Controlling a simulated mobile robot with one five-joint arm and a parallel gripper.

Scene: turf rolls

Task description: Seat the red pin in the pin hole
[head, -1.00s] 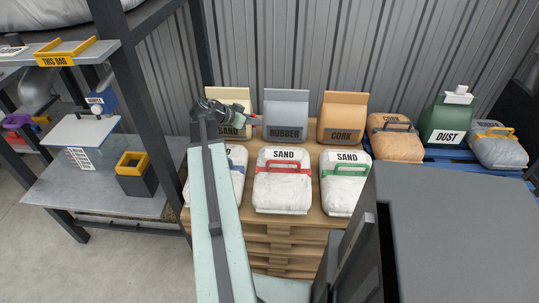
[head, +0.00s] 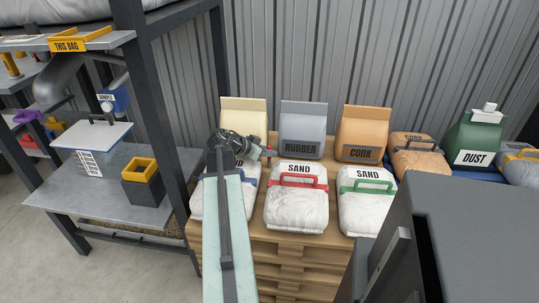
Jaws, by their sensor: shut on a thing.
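My gripper (head: 261,150) is at the end of my raised pale arm, in front of the cream bag (head: 243,115) and over the top of the left white sand bag. A small bit of red shows at its right tip. This looks like the red pin (head: 268,153), mostly hidden by the dark jaws, which are shut on it. I cannot make out the pin hole in this view.
White sand bags with red (head: 298,200) and green (head: 367,195) handles lie on a wooden pallet (head: 290,250). Rubber (head: 300,130) and cork (head: 362,133) bags stand behind. A steel rack shelf (head: 90,190) with a yellow-rimmed bin (head: 143,183) is left.

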